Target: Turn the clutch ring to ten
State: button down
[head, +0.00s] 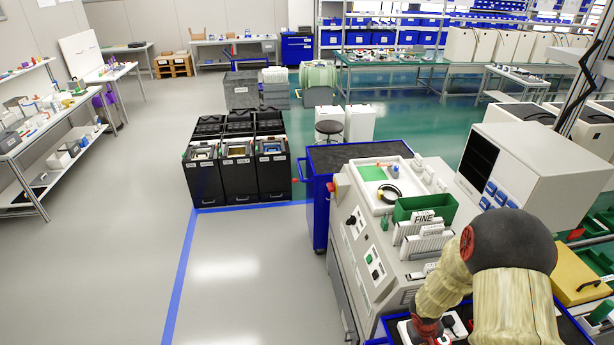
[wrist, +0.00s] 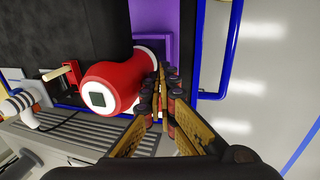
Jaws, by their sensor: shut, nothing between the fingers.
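A red rounded body (wrist: 112,85) with a white front face and a dark square lies in the left-middle of the wrist view. A pale band (wrist: 150,58) shows at its right end, beside a purple block (wrist: 152,22). I cannot make out a clutch ring or any numbers. My gripper (wrist: 165,92) is shut and empty, its tips close to the red body's right end; I cannot tell if they touch. In the head view my arm covers the lower right, and my gripper cannot be made out there.
A grey machine (head: 385,235) with a green bin (head: 424,208) stands left of my arm. A blue cart frame (wrist: 205,70) runs near the gripper. A white-and-orange tool (wrist: 22,105) lies at the left. Black cases (head: 238,170) stand further off; the floor at left is clear.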

jog(key=shift+f+b, duration=1.4)
jog(key=shift+f, duration=0.3)
jog(key=shift+d, duration=0.5)
jog(key=shift+s+b, duration=0.3)
jog(key=shift+b, duration=1.4)
jog(key=shift+a, duration=0.1)
jog(key=shift+a+r, duration=0.1)
jog(key=shift+a, duration=0.2)
jog(key=p+v, duration=0.1)
jog(key=v, duration=0.2)
jog(key=d+p+v, duration=0.1)
jog(key=p+v, duration=0.1)
jog(key=shift+d+r+p, duration=0.15)
jog(key=shift+r+p, duration=0.15)
jog(key=shift+r, duration=0.25)
